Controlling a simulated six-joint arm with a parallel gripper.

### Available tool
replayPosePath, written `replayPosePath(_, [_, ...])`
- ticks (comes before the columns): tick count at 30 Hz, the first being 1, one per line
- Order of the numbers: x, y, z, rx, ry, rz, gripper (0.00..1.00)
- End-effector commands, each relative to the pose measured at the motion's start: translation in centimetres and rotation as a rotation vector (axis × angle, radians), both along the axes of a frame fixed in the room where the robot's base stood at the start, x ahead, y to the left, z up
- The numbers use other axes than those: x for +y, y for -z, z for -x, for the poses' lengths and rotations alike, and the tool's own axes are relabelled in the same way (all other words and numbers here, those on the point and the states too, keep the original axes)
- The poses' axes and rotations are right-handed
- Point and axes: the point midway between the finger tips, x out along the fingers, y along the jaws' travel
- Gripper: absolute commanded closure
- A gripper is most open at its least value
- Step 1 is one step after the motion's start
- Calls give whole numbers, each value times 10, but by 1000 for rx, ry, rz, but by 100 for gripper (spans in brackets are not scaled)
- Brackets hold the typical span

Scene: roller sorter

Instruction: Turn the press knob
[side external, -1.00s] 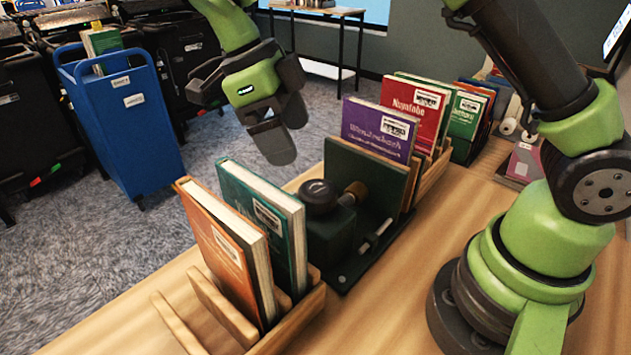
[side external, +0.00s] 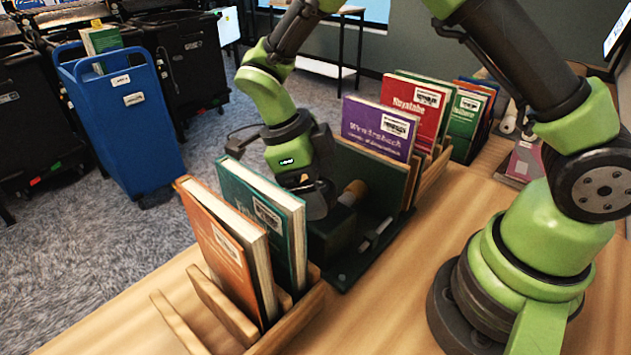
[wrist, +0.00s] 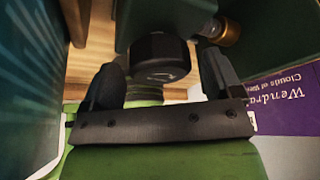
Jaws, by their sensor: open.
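The press (side external: 333,240) is a dark green block on a flat base, standing between the books. Its black, round press knob (wrist: 160,57) shows in the wrist view; in the side view my gripper hides it. My gripper (side external: 314,203) is over the top of the press. In the wrist view my gripper (wrist: 162,80) is open, with one finger on each side of the knob. I cannot tell whether either finger touches it. A brass-coloured knob (side external: 354,192) sticks out of the press's side and also shows in the wrist view (wrist: 224,31).
A teal book (side external: 262,215) and an orange book (side external: 225,255) stand in a wooden rack close to the left of my gripper. A dark green panel and a purple book (side external: 378,128) stand close on the right. The table front is clear.

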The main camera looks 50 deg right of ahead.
Motion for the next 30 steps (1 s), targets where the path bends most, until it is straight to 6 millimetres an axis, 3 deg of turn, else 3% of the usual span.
replayPosePath(1, [0,0,0,0,0,0,22])
replayPosePath(6, [0,0,0,-1,-1,-1,61])
replayPosePath(7, [0,0,0,-1,-1,-1,64])
replayPosePath(14, [1,-1,0,-1,-134,0,64])
replayPosePath(20, [1,-1,0,-2,-140,-1,64])
replayPosePath(21, [1,-1,0,-1,-139,-1,35])
replayPosePath(24, [1,-1,0,-2,-139,-1,15])
replayPosePath(30, [1,-1,0,-1,-139,-1,15])
